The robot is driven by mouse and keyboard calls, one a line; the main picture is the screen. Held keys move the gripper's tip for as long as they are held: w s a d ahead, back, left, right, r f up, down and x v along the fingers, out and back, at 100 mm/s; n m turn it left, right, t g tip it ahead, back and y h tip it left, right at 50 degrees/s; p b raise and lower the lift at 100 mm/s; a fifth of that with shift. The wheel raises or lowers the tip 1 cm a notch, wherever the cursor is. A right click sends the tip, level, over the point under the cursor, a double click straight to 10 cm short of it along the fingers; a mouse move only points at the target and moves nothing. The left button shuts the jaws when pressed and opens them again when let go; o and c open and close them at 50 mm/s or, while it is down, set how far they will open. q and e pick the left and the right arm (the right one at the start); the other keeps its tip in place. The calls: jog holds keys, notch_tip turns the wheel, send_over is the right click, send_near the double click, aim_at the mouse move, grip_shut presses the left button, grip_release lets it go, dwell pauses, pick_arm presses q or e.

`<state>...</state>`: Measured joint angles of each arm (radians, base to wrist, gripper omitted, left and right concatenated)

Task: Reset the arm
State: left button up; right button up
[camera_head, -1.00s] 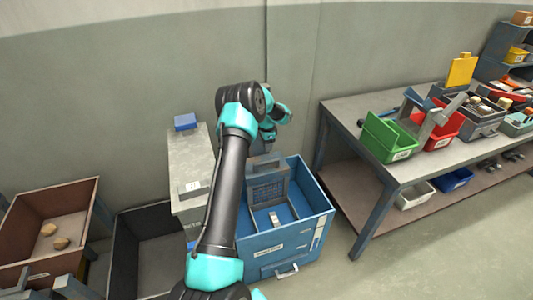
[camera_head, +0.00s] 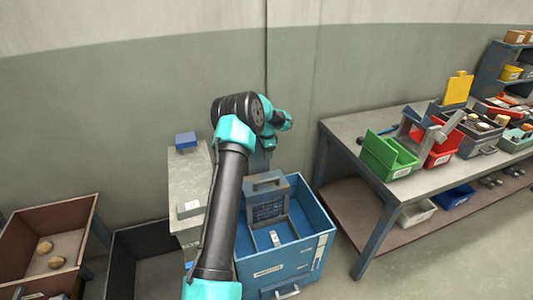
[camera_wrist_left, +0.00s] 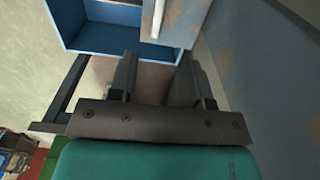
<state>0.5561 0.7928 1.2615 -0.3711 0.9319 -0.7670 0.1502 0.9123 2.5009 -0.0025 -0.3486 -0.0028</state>
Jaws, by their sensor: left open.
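My left arm rises from the bottom of the head view and bends over near the wall. My left gripper (camera_head: 262,160) is partly hidden behind the arm there, just behind and above the blue box (camera_head: 318,245). In the left wrist view, my left gripper (camera_wrist_left: 158,80) has its two dark fingers apart with nothing between them. A blue open box (camera_wrist_left: 85,35) lies beyond the fingertips. My right gripper is not in view.
A grey cabinet (camera_head: 188,170) with a small blue block (camera_head: 186,140) stands left of the arm. A brown bin (camera_head: 75,215) is at far left. A workbench (camera_head: 350,127) with a green bin (camera_head: 385,158) and red bin (camera_head: 440,152) is at right.

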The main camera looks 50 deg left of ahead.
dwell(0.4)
pick_arm(q)
jog(key=s+d+f+n+h, duration=0.15)
jog(key=d+f, duration=0.35)
jog(key=d, duration=0.5)
jog(key=s+d+f+t+h, duration=0.1)
jog(key=s+d+f, duration=0.1)
jog(key=d+f, duration=0.5)
jog(key=s+d+f+n+h, duration=0.1)
jog(key=d+f, duration=0.2)
jog(key=d, duration=0.9)
jog(key=s+d+f+n, duration=0.1)
jog(key=s+d+n, duration=0.3)
jog(key=s+d, duration=1.3)
jog(key=s, duration=0.2)
jog(key=shift+s+f, duration=0.15)
jog(key=shift+s, duration=0.25)
jog(key=shift+a, duration=0.1)
